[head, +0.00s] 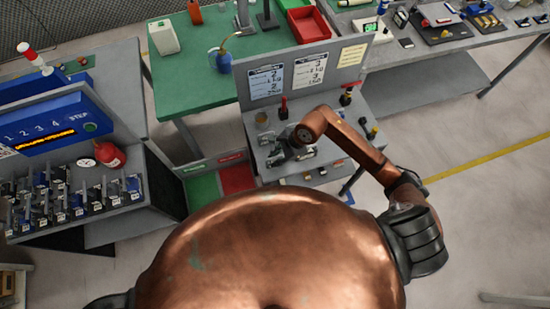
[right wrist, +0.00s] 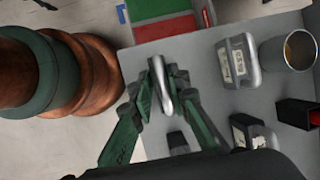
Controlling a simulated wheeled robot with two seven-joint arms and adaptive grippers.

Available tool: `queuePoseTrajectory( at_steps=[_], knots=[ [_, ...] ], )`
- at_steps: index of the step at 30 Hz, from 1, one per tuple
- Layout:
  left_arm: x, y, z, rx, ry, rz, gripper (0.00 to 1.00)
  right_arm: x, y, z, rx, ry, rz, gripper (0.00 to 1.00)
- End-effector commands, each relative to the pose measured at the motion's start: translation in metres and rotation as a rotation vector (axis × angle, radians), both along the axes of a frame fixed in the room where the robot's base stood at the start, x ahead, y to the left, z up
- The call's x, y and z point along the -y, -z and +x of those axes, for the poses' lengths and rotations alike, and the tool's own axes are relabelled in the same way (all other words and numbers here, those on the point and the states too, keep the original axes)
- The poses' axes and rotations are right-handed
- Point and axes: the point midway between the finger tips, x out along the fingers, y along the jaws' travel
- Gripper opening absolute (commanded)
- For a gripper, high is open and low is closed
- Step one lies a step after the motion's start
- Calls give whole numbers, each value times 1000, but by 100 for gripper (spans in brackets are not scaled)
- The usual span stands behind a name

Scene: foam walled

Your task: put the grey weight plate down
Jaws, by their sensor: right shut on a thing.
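In the right wrist view the grey weight plate (right wrist: 161,88) shows nearly edge-on as a silvery disc between the green fingers of my right gripper (right wrist: 160,82). The gripper is shut on it, above the grey bench top (right wrist: 200,72). I cannot tell whether the plate touches the bench. In the head view my right gripper (head: 288,154) is over the near left part of the bench. The wrist hides most of the plate there. My left gripper is not in view.
In the right wrist view a grey block with labels (right wrist: 238,60) and a metal cup (right wrist: 288,50) stand right of the gripper. A dark holder with red inside (right wrist: 299,112) is nearby. Green and red floor trays (head: 238,178) lie left of the bench in the head view.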

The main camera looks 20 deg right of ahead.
Motion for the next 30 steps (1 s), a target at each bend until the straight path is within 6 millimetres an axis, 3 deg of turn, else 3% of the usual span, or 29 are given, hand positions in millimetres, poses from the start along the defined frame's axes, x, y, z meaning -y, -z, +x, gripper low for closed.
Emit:
queuePoseTrajectory(
  at_steps=[12,13,20,30],
  knots=[
    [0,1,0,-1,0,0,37,0,7,1,5,-1,1,0],
    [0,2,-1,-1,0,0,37,0,8,1,3,-1,-1,16],
    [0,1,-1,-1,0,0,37,0,7,0,3,-1,-1,32],
    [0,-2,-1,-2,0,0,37,0,4,0,1,-1,0,33]
  ],
)
